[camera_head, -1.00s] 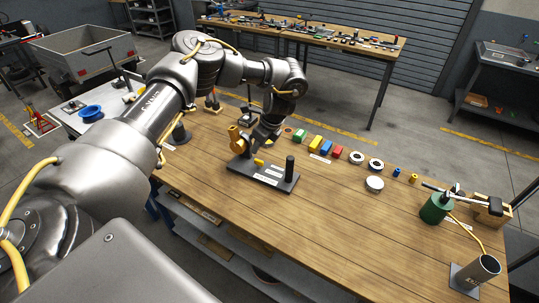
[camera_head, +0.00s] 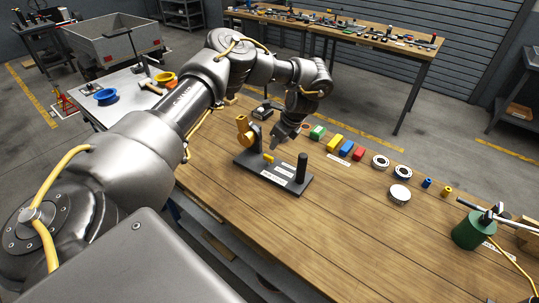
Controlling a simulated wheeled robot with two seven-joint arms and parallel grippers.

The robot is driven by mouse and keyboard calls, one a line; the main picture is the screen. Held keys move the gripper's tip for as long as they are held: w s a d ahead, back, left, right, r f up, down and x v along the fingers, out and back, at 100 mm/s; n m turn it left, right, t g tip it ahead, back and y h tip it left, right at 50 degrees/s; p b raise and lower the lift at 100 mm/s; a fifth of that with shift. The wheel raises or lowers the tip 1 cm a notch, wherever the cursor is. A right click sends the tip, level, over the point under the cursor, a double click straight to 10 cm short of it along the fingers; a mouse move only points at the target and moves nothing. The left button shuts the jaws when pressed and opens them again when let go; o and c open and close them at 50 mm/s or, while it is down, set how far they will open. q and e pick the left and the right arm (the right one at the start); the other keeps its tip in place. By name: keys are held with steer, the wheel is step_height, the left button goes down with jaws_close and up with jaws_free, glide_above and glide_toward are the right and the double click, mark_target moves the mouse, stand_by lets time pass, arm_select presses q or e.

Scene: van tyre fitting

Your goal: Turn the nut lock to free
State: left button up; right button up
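A dark base plate (camera_head: 262,173) with white labels lies on the wooden bench. A brass-coloured part with a round face (camera_head: 253,135) and a raised arm stands at its left rear; I take this for the nut lock. A small yellow piece (camera_head: 268,158) sits on the plate in front of it, and a black post (camera_head: 302,166) stands upright at the right end. My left gripper (camera_head: 279,140) points down just right of the brass part, apparently apart from it. Its fingers are dark and small, so their opening is unclear. My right gripper is out of view.
Green, yellow, blue and red blocks (camera_head: 335,143) stand in a row behind and right of the plate. Rings (camera_head: 380,161), a white disc (camera_head: 399,194) and a green canister (camera_head: 473,230) stand further right. The bench front (camera_head: 320,230) is clear.

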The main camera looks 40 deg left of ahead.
mark_target(269, 156)
arm_select(q)
steer(key=p+x, duration=0.2)
steer(key=x, duration=0.6)
steer(key=shift+a+f, duration=0.1)
steer(key=shift+f, duration=0.1)
steer(key=shift+w+a+f, duration=0.1)
steer(key=shift+a+f, duration=0.05)
steer(key=shift+f, duration=0.35)
jaws_close()
